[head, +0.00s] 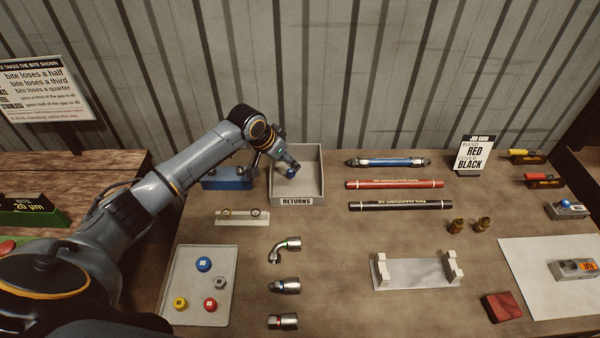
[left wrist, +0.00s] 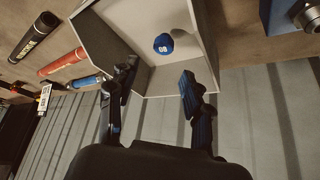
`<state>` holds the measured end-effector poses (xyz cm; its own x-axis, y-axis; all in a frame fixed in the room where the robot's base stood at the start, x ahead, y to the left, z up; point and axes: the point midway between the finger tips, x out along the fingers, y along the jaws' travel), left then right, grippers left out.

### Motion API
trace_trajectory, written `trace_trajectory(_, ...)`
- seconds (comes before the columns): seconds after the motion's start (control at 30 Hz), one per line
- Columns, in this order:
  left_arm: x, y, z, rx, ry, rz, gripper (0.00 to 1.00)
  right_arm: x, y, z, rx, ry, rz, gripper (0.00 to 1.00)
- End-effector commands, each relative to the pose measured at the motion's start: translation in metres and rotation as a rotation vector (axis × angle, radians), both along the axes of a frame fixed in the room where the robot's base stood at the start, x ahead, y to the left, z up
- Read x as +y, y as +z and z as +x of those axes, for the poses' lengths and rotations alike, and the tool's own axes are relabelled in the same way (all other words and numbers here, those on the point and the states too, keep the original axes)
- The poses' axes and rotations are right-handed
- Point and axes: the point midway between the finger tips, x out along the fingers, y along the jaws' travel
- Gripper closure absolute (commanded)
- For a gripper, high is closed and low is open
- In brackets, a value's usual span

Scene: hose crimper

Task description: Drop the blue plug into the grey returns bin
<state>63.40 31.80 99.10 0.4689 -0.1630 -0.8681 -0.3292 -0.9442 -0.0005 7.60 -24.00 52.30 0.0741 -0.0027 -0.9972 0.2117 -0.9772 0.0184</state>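The grey returns bin (head: 297,198) stands at the back middle of the bench, labelled RETURNS; its walls also show in the left wrist view (left wrist: 105,42). My left gripper (head: 284,164) is over the bin. In the left wrist view its fingers (left wrist: 158,80) are spread apart with nothing between them. A blue plug (left wrist: 163,44) marked 08 is beyond the fingertips, within the bin's outline, apart from both fingers. It shows in the head view as a small blue spot (head: 292,173); I cannot tell whether it touches the bin floor. My right gripper is not in view.
A tray (head: 188,316) at front left holds another blue plug (head: 204,264) and grey, yellow and red ones. A blue block (head: 228,179) stands left of the bin. Hoses (head: 394,184) lie to its right.

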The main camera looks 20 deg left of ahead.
Motion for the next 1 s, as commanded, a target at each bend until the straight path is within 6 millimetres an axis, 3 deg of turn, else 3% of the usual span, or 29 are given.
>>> trace_trajectory(0.37,0.003,0.010,-0.005,-0.003,0.000,0.000,0.50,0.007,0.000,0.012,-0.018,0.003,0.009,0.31)
trace_trajectory(0.8,0.017,0.085,-0.046,-0.003,-0.001,0.002,0.50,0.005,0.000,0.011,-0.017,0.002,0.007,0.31)
trace_trajectory(1.0,0.019,0.102,-0.055,-0.001,0.000,0.001,0.50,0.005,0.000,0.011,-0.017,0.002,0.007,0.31)
